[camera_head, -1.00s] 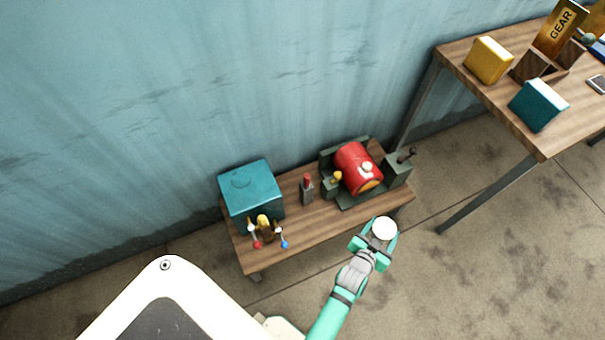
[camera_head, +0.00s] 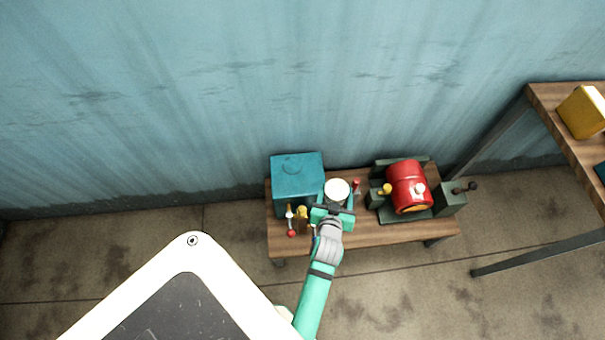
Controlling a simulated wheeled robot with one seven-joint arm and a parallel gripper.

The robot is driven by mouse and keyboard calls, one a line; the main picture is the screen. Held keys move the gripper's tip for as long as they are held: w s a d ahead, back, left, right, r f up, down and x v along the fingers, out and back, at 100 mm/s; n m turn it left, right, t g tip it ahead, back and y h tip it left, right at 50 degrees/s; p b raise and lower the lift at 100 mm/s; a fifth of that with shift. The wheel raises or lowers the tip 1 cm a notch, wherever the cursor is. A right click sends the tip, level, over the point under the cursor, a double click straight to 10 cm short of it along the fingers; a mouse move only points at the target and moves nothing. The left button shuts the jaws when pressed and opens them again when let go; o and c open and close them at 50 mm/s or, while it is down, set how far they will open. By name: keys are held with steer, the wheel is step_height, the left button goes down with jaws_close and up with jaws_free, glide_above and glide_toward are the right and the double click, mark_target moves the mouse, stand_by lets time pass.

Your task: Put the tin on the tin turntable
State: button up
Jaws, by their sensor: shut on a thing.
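The tin (camera_head: 337,188) shows as a round, pale top between my fingers. My gripper (camera_head: 336,197) is shut on it and holds it over the low wooden bench, just right of the teal box (camera_head: 297,182). The teal box has a round shape on its top, which may be the tin turntable, but I cannot tell for sure. The tin's lower part is hidden by my gripper, and its height above the bench is unclear.
On the bench (camera_head: 375,238) a red drum (camera_head: 407,183) lies in a dark cradle at right. A small red-topped object (camera_head: 356,186) stands beside the tin. Levers with red and yellow knobs (camera_head: 291,222) sit before the teal box. A taller table (camera_head: 560,95) stands at far right.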

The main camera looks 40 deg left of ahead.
steer(key=s+a+r+n+g+y, duration=0.1)
steer(key=s+a+r+n+y, duration=0.1)
steer(key=s+a, duration=0.35)
glide_above(298, 174)
steer(key=f, duration=0.8)
steer(key=shift+s+d+f, duration=0.2)
steer(key=shift+d+f, duration=0.1)
steer(key=shift+f, duration=0.05)
steer(key=shift+w+a+f, duration=0.1)
steer(key=shift+a+f, duration=0.25)
steer(key=shift+f, duration=1.6)
steer(key=shift+f, duration=0.15)
steer(key=o, duration=1.3)
